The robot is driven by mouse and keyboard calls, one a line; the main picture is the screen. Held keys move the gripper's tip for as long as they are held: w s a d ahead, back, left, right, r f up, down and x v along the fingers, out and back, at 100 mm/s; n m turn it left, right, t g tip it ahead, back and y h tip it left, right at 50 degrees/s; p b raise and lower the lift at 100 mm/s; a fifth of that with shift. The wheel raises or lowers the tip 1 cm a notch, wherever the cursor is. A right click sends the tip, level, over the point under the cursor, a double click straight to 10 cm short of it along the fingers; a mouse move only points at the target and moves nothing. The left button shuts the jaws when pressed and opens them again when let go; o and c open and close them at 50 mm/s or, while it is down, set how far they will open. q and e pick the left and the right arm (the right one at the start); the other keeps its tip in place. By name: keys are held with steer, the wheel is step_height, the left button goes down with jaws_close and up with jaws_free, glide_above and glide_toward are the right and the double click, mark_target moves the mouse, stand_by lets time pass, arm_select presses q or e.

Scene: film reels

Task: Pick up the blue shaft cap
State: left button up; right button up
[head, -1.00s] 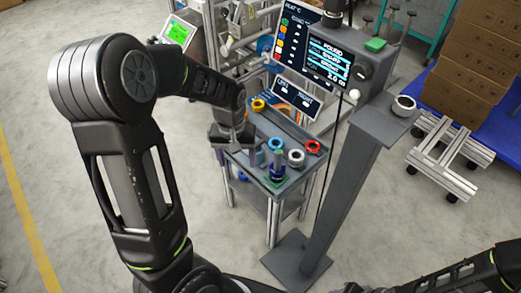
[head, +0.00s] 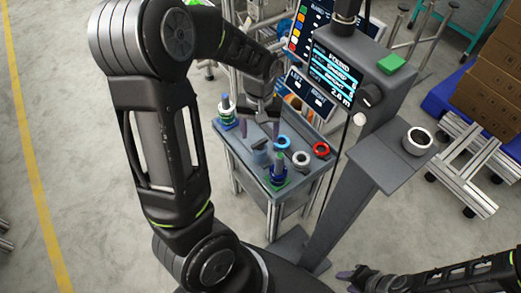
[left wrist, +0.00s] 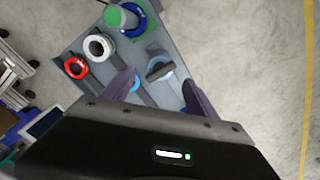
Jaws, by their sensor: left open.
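My left gripper (head: 259,130) is open above the small grey table, its dark purple fingers pointing down. A grey-blue cylindrical cap (head: 260,153) stands below and between the fingers. In the left wrist view, this cap (left wrist: 159,68) lies between the open fingertips (left wrist: 158,80), not gripped. I cannot tell which is the blue shaft cap. My right gripper (head: 357,277) is low at the bottom, away from the table; its opening is unclear.
A white ring (head: 301,158) and a red ring (head: 321,149) lie on the table (head: 240,155). A grey stand (head: 350,185) with a screen rises close on the right.

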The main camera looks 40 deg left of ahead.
mark_target(259, 149)
arm_select(q)
steer(key=shift+f, duration=1.25)
steer(key=shift+s+f+b, duration=0.1)
steer(key=shift+f+b, duration=0.65)
steer(key=shift+f, duration=1.85)
steer(key=shift+c, duration=0.5)
jaws_close()
